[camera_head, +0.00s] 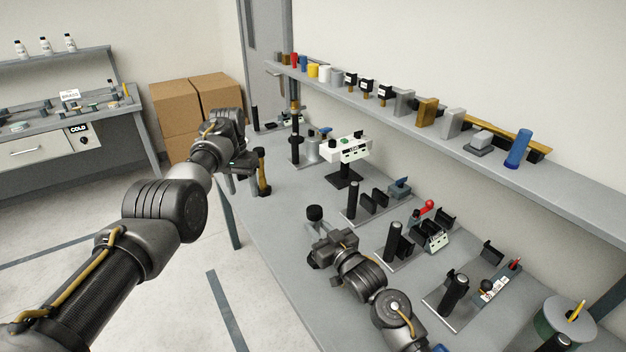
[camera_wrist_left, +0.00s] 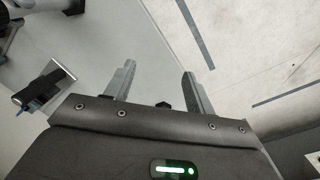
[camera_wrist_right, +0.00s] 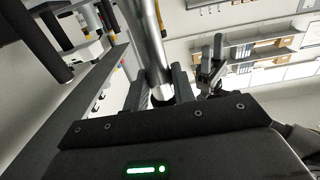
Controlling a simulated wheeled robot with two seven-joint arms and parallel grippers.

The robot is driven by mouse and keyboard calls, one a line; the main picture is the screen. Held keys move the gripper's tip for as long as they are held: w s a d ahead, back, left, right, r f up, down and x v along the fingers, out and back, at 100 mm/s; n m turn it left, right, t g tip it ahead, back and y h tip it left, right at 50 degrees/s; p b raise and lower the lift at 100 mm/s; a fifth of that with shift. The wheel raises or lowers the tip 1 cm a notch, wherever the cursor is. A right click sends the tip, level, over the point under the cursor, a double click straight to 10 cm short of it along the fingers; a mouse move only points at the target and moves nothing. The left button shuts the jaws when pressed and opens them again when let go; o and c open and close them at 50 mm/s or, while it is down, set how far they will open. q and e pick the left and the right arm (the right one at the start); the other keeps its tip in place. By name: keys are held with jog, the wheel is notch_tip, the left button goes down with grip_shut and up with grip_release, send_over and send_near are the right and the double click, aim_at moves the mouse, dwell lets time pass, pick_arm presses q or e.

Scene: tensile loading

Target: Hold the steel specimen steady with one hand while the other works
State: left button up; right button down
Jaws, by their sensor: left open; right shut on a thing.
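My right gripper (camera_head: 322,252) is over the front part of the bench (camera_head: 275,225). In the right wrist view its fingers (camera_wrist_right: 158,82) are shut on the steel specimen (camera_wrist_right: 149,40), a shiny grey rod reaching toward the top of the picture. In the head view the specimen is hard to make out; a dark round cap (camera_head: 315,212) shows just beyond the right gripper, and I cannot tell if it belongs to it. My left gripper (camera_head: 245,182) is near the bench's left edge. In the left wrist view its fingers (camera_wrist_left: 160,85) are apart with nothing between them.
A white instrument (camera_head: 347,149) on a black stand is behind, between the grippers. Several dark fixtures with upright black posts (camera_head: 392,243) fill the bench to the right. A wall shelf (camera_head: 460,143) runs along the back. Clear bench surface lies between the grippers.

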pick_arm(q)
jog(key=n, duration=0.4)
notch_tip(320, 180, up, 8)
jog(key=n, duration=1.9)
send_over(315, 209)
jog(key=shift+w+a, duration=0.25)
jog(key=shift+w, duration=0.15)
jog(key=shift+f, duration=0.1)
jog(key=shift+s+d+f, duration=0.1)
jog(key=shift+s+f, duration=0.1)
jog(key=shift+f, duration=1.8)
jog(key=shift+s+d+f, duration=0.1)
jog(key=shift+s+f, duration=0.05)
jog(key=shift+f, duration=1.8)
jog(key=shift+c, duration=0.3)
